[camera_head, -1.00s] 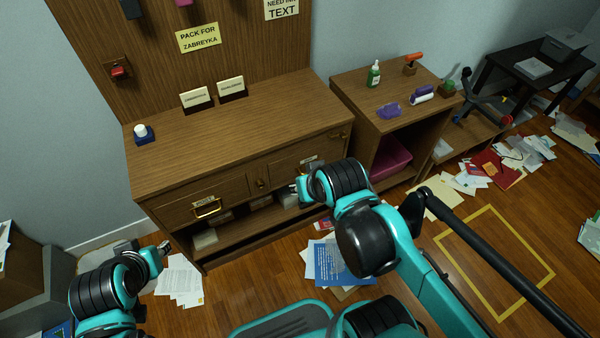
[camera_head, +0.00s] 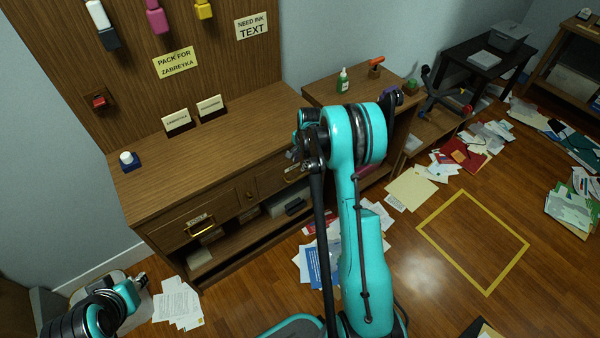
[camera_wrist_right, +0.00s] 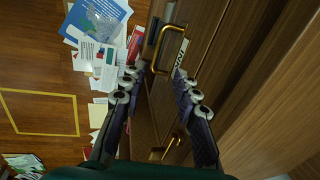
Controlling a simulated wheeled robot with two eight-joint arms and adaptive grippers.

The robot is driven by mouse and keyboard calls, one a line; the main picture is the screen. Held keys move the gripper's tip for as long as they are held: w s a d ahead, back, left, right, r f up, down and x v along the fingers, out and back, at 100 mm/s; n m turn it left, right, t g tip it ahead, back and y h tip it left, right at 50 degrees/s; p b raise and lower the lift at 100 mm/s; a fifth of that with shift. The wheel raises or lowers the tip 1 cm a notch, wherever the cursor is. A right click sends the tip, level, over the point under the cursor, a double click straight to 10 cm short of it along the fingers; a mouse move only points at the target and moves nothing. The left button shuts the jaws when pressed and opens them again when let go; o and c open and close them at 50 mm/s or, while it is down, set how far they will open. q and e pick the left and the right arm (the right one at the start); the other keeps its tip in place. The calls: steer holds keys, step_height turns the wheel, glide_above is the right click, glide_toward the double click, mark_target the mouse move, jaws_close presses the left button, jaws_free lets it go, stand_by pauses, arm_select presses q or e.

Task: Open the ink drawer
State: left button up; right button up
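The wooden desk (camera_head: 215,120) has a right drawer with a brass handle (camera_head: 294,178) and a label, too small to read. The drawer looks shut. In the right wrist view the handle (camera_wrist_right: 168,48) stands just ahead of my right gripper (camera_wrist_right: 157,74), beside its white label (camera_wrist_right: 181,58). The two fingers are apart, one on each side of the handle's line, with nothing between them. In the head view the arm hides most of this gripper. My left gripper (camera_head: 135,290) is low at the left, away from the desk; its fingers are unclear.
The left drawer has a brass handle (camera_head: 203,232). An open shelf (camera_head: 235,243) lies below the drawers. A lower cabinet (camera_head: 318,90) stands to the right, partly behind my arm. Papers (camera_head: 312,262) litter the floor. The yellow floor square (camera_head: 473,240) is empty.

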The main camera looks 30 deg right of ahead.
mark_target(299, 176)
steer(key=shift+m, duration=0.4)
steer(key=b+x, duration=0.1)
steer(key=x, duration=0.2)
steer(key=b+x, duration=0.1)
steer(key=x, duration=0.2)
steer(key=b+x, duration=0.1)
steer(key=x, duration=0.3)
steer(key=shift+s+d, duration=0.2)
steer(key=shift+d, duration=0.2)
jaws_close()
